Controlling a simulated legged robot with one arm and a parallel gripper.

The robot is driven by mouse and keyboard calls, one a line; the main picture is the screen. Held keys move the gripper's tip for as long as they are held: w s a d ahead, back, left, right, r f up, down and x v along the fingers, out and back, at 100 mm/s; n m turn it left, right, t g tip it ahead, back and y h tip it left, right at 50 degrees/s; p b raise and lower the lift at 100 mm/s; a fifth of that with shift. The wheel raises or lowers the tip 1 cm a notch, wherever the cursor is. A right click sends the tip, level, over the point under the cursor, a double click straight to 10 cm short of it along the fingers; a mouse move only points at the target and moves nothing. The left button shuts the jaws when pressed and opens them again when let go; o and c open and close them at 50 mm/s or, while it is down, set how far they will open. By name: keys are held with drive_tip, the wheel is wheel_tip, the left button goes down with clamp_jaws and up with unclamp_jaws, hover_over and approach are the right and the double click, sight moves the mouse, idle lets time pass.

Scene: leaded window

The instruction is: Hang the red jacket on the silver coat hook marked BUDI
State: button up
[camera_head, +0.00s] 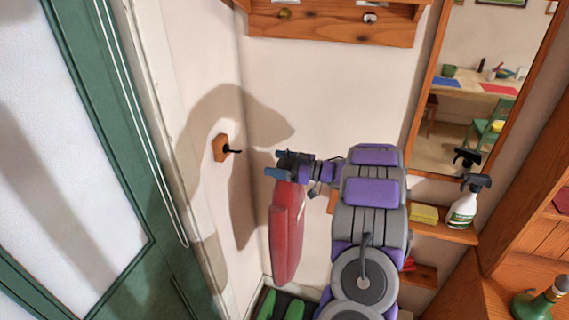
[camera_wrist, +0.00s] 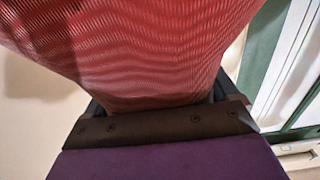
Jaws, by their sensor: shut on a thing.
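The red jacket (camera_head: 287,232) hangs down from my gripper (camera_head: 280,164) in front of the pale wall. My gripper is shut on its top end. In the wrist view the red fabric (camera_wrist: 150,50) fills most of the picture between my fingers. A silver hook (camera_head: 369,18) is on the wooden rack at the top, above and to the right of my gripper. No BUDI mark can be read; the rack's upper part is cut off. The jacket is apart from the hook.
A brass hook (camera_head: 284,14) shares the wooden rack (camera_head: 330,29). A dark hook on a wooden block (camera_head: 221,148) is left of my gripper. A mirror (camera_head: 480,90) and a shelf with a spray bottle (camera_head: 464,208) and yellow sponge (camera_head: 424,213) are right. A green door (camera_head: 90,130) is left.

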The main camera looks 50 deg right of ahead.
drive_tip(key=shift+r, duration=0.1)
drive_tip(key=p+v, duration=0.1)
drive_tip(key=v, duration=0.8)
drive_tip(key=shift+p, duration=0.4)
idle(0.9)
idle(0.7)
